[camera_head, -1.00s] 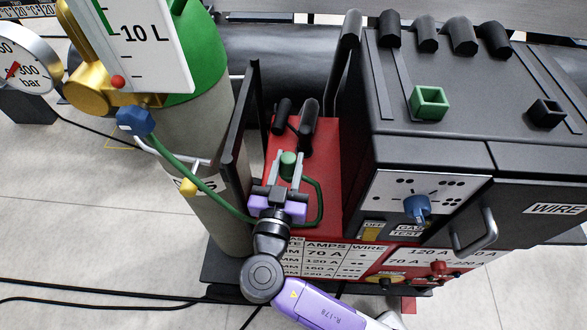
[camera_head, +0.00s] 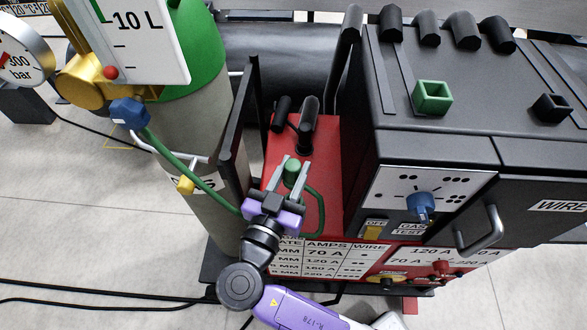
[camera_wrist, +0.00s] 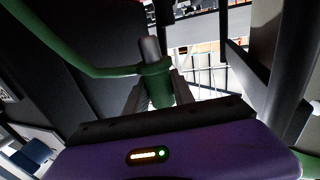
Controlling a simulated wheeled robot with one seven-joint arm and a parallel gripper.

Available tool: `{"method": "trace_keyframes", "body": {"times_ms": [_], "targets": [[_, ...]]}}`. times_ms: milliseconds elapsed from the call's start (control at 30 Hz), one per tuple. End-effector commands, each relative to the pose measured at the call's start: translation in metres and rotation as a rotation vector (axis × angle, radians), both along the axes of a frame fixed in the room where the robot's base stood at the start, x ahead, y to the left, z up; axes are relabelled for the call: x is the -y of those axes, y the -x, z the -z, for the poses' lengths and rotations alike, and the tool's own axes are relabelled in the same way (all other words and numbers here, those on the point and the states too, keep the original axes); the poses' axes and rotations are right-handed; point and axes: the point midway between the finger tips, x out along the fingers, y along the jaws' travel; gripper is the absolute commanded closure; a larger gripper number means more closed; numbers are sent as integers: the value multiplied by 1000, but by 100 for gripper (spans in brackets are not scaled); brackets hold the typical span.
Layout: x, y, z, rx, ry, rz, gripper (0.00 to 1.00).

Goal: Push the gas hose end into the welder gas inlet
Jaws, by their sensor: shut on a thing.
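The gas hose end, a green sleeve (camera_head: 292,172), is held between the two grey fingers of my gripper (camera_head: 291,178). My gripper is shut on it, above the red deck of the welder. In the wrist view the hose end (camera_wrist: 157,85) has a grey tip pointing away from my palm. The green hose (camera_head: 190,172) loops from the blue fitting on the gas cylinder, past my gripper. The welder (camera_head: 450,60) is a dark grey box on a red body at right. I cannot pick out its gas inlet; the hose tip touches nothing that I can make out.
The gas cylinder (camera_head: 190,130) with its brass regulator (camera_head: 90,75) stands at left. Black upright bars (camera_head: 238,130) stand between it and my gripper. Black handles (camera_head: 308,125) rise from the red deck just beyond my fingers. A green square holder (camera_head: 432,98) sits on the welder top.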

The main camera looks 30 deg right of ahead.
Motion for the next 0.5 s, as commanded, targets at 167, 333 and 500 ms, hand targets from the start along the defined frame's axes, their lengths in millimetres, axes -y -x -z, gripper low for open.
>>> {"method": "trace_keyframes", "body": {"times_ms": [167,333,500], "targets": [[0,0,20,0,0,0,100],[0,0,35,1,1,0,100],[0,0,47,1,1,0,100]]}}
